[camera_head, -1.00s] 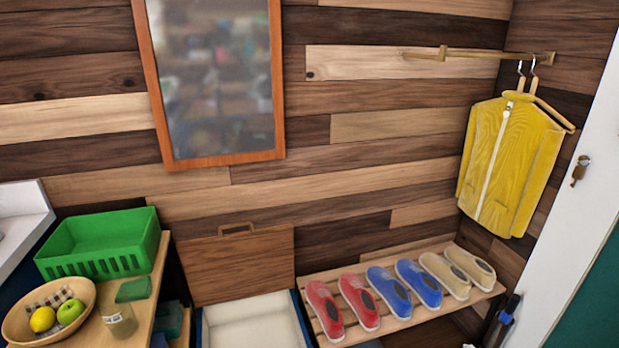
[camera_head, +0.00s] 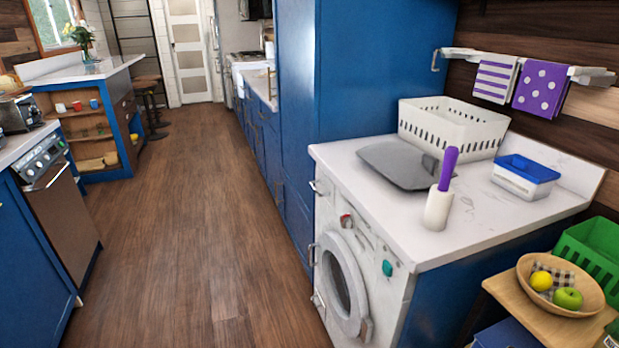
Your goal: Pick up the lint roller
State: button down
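The lint roller (camera_head: 441,193) stands upright near the front edge of the white marbled counter above the washing machine. It has a white roll at the bottom and a purple handle pointing up, tilted slightly right. A grey tray (camera_head: 392,165) lies just behind it, partly overlapped by the handle in this view. My gripper is not in view.
A white basket (camera_head: 452,126) and a blue-lidded container (camera_head: 525,176) share the counter. The washing machine (camera_head: 345,277) is below. A fruit bowl (camera_head: 570,299) and green basket (camera_head: 597,249) stand lower right. The wooden floor (camera_head: 190,220) to the left is clear.

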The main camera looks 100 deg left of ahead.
aim_at(438, 204)
jog(key=u, duration=2.5)
jog(key=z, duration=3.9)
jog(key=u, duration=3.9)
